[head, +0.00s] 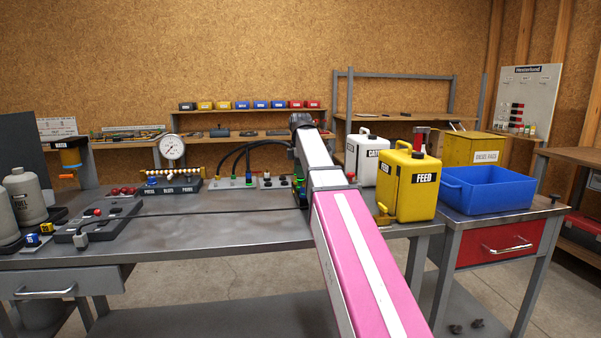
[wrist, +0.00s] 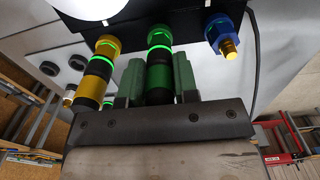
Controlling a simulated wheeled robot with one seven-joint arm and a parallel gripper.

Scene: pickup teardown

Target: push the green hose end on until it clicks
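In the wrist view the green hose end (wrist: 158,76) stands between the two fingers of my gripper (wrist: 159,84), which are closed against its sides. I cannot see whether any gap is left there. A yellow hose end (wrist: 95,78) on the left also meets a fitting with a glowing green ring. A blue fitting with a bare brass tip (wrist: 229,46) is on the right. In the head view my arm hides most of the gripper (head: 299,190).
Black hoses (head: 246,150) arch over the bench (head: 180,232) left of my arm. A gauge (head: 172,148) and manifold stand further left. A yellow FEED can (head: 408,190) and a blue bin (head: 487,189) are close on the right. The bench's front middle is clear.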

